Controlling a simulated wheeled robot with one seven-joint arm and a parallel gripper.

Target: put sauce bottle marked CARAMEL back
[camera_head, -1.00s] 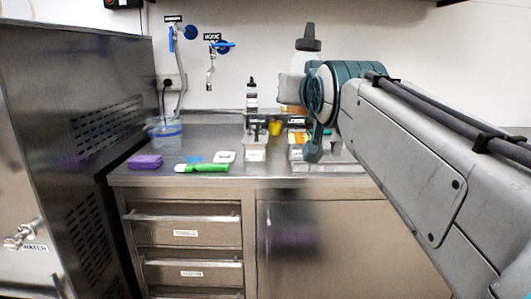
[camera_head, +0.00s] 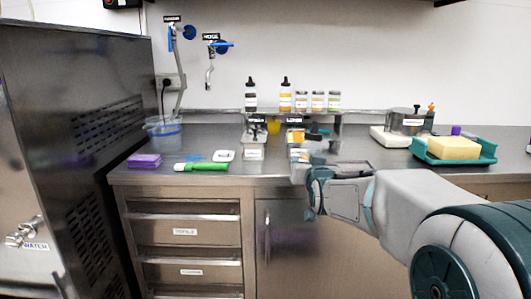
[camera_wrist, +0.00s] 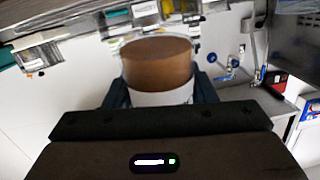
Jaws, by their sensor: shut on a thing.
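My gripper (camera_wrist: 160,92) is shut on a sauce bottle (camera_wrist: 157,62), with one dark finger on each side. The bottle shows a brown end and a white band in the wrist view; no lettering is readable. In the head view my gripper (camera_head: 314,180) is low, at the counter's front edge, and the held bottle is hard to make out there. A dark sauce bottle (camera_head: 251,97) and an amber sauce bottle (camera_head: 285,97), both with dark caps, stand upright on the back ledge. Their labels are unreadable.
Several small jars (camera_head: 316,101) stand right of the bottles on the ledge (camera_head: 220,112). Labelled metal containers (camera_head: 254,153) sit below. A teal tray with a yellow block (camera_head: 453,148) is at right. A green-handled tool (camera_head: 201,167) and purple block (camera_head: 144,160) lie at left.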

